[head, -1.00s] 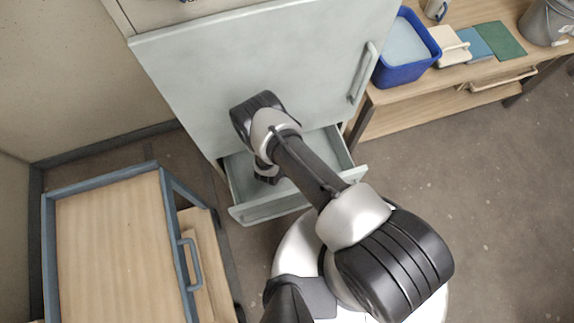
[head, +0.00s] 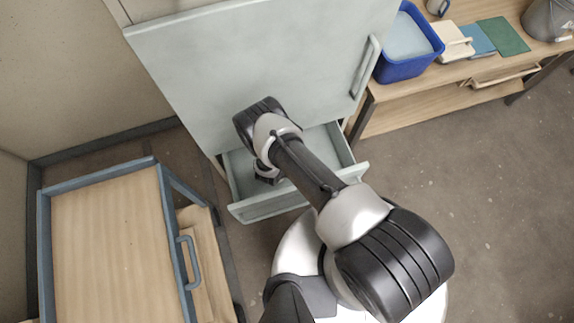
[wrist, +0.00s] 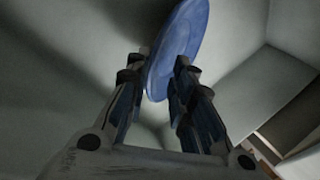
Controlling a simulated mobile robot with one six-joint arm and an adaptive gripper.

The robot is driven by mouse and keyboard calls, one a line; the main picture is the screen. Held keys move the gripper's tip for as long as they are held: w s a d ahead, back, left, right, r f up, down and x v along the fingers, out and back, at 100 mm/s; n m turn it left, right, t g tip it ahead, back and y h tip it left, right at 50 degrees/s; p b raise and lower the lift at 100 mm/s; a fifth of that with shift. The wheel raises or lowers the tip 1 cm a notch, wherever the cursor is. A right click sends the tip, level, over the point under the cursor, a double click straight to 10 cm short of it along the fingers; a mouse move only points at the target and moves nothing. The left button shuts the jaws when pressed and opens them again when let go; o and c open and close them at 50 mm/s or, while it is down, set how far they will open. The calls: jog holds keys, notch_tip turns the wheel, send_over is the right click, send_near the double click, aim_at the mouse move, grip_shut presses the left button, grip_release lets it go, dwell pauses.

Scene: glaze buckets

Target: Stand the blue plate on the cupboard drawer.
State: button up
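The blue plate (wrist: 176,48) shows in the wrist view as a tilted disc, its lower part between the fingers. My gripper (wrist: 161,62) is partly closed, with a finger against each side of the plate. In the head view my wrist reaches down into the open drawer (head: 268,207) of the pale grey-green cupboard (head: 225,80). My arm hides the plate and most of the gripper there. I cannot tell whether the plate touches the drawer floor.
A blue-framed wooden cart (head: 105,245) stands at the lower left. To the right, a wooden bench (head: 465,75) holds a blue tub (head: 408,68), flat tiles (head: 503,36) and a grey bucket (head: 550,20). The cupboard front rises close behind my wrist. Open floor lies at the right.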

jog(key=shift+r, duration=0.1)
jog(key=p+v, duration=0.5)
jog(key=v, duration=0.7)
dwell(0.5)
